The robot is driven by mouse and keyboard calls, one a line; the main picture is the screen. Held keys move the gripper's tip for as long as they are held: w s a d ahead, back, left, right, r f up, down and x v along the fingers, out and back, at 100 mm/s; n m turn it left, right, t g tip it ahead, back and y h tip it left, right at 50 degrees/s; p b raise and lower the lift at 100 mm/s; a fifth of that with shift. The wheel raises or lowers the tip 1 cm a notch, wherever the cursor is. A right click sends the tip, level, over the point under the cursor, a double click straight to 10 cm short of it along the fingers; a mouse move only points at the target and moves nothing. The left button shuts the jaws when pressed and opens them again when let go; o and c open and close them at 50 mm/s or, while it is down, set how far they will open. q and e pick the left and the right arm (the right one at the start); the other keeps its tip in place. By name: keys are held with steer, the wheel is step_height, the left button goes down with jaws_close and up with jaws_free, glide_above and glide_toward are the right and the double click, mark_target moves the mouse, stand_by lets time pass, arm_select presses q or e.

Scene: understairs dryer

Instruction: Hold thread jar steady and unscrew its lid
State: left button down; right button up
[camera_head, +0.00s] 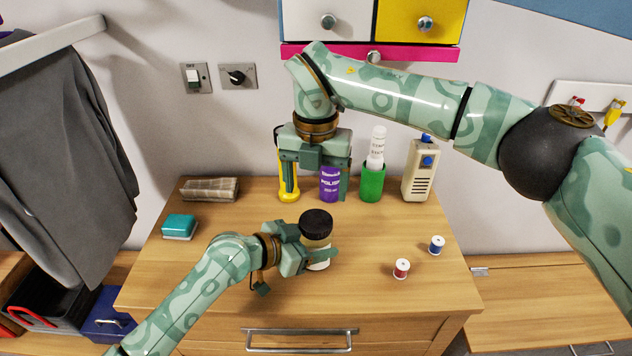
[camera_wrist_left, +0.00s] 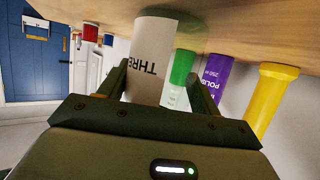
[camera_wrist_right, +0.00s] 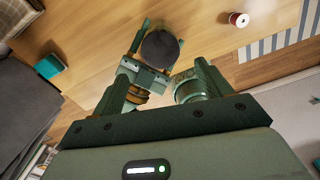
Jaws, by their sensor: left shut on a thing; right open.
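The thread jar (camera_head: 318,243) stands upright on the wooden cabinet top, a pale jar with a black lid (camera_head: 316,222) on it. My left gripper (camera_head: 322,258) is shut around the jar's body from the left. In the left wrist view the white jar (camera_wrist_left: 152,62), with part of its "THRE" label showing, sits between the fingers. My right gripper (camera_head: 315,188) is open and empty, pointing down above and behind the jar. In the right wrist view the round black lid (camera_wrist_right: 160,49) shows beyond the open fingers.
Behind stand a yellow item (camera_head: 288,190), a purple polish can (camera_head: 330,185), a green container (camera_head: 372,183) and a beige box (camera_head: 420,170). Red (camera_head: 401,269) and blue (camera_head: 436,245) spools stand right. A teal block (camera_head: 179,226) and a grey-brown bundle (camera_head: 209,189) lie left.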

mark_target(316, 219)
steer(key=m, duration=0.6)
steer(key=shift+f, duration=0.1)
step_height(316, 219, down, 8)
steer(key=shift+r, duration=0.1)
steer(key=c, duration=1)
steer(key=n, duration=0.6)
steer(key=o, duration=1.1)
steer(key=shift+c, duration=0.2)
